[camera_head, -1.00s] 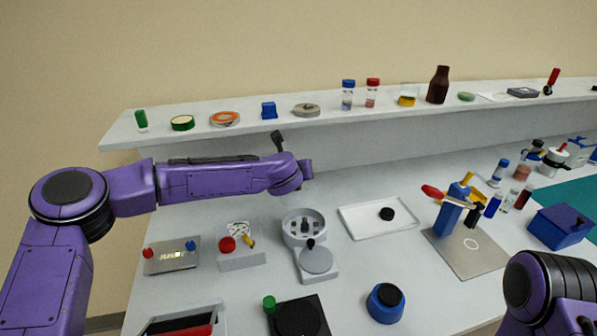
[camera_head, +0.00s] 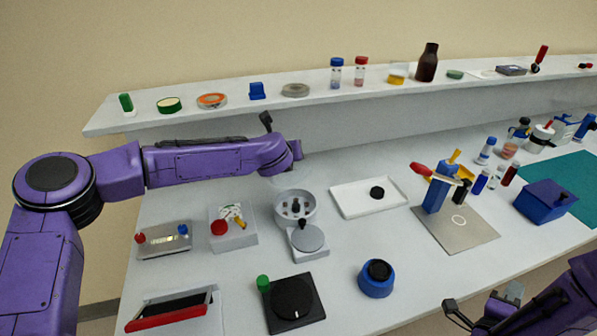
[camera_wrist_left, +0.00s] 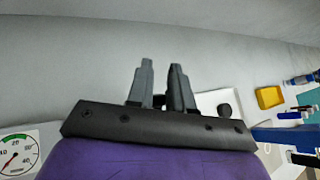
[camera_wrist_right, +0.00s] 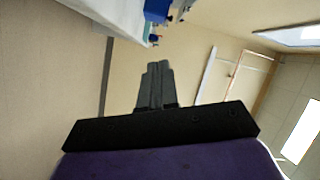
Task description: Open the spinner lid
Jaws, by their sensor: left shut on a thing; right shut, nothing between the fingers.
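The spinner is a round grey bowl (camera_head: 296,206) in the head view, open at the top, with several small things inside. Its round grey lid (camera_head: 309,239) with a black knob lies swung aside at the front, off the bowl. My left gripper hangs above and behind the bowl, its fingers hidden by my wrist in the head view. In the left wrist view my left gripper (camera_wrist_left: 160,80) has a narrow gap between its fingers; what it grips is unclear. My right gripper (camera_wrist_right: 155,80) is shut and empty, low at the right in the head view (camera_head: 512,293), away from the spinner.
A white tray (camera_head: 345,197) with a black cap stands right of the spinner. A black plate device (camera_head: 307,305) and a blue pot (camera_head: 377,286) stand in front. A blue press (camera_head: 437,195) is further right. The shelf (camera_head: 215,110) runs behind my left arm.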

